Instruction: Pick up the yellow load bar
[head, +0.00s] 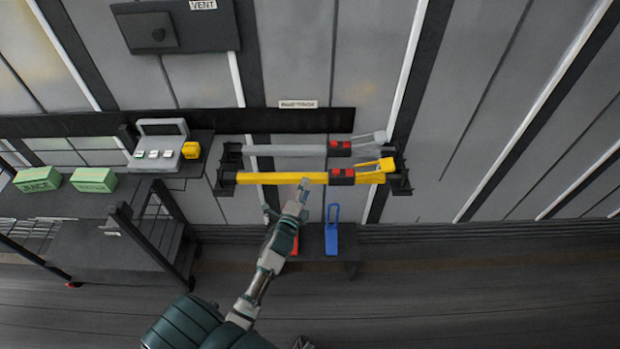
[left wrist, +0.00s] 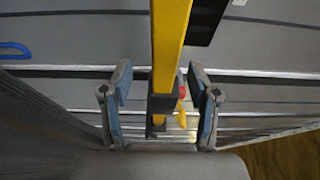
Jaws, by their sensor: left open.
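The yellow load bar (head: 262,178) lies level across two dark wall brackets, with a black and red block and a yellow handle at its right end. My left gripper (head: 303,186) is at the middle of the bar in the head view, near its lower edge. In the left wrist view, the yellow bar (left wrist: 170,45) runs down the picture between the two open, blue-padded fingers of the left gripper (left wrist: 161,100). I see a gap on both sides and no grip on it. My right gripper is not in view.
A grey bar (head: 285,150) rests just above the yellow one. The right bracket (head: 399,176) holds the bar's end. A blue object (head: 332,230) stands on a low dark shelf below. A cart with green boxes (head: 94,180) stands at the left. Floor at the lower right is clear.

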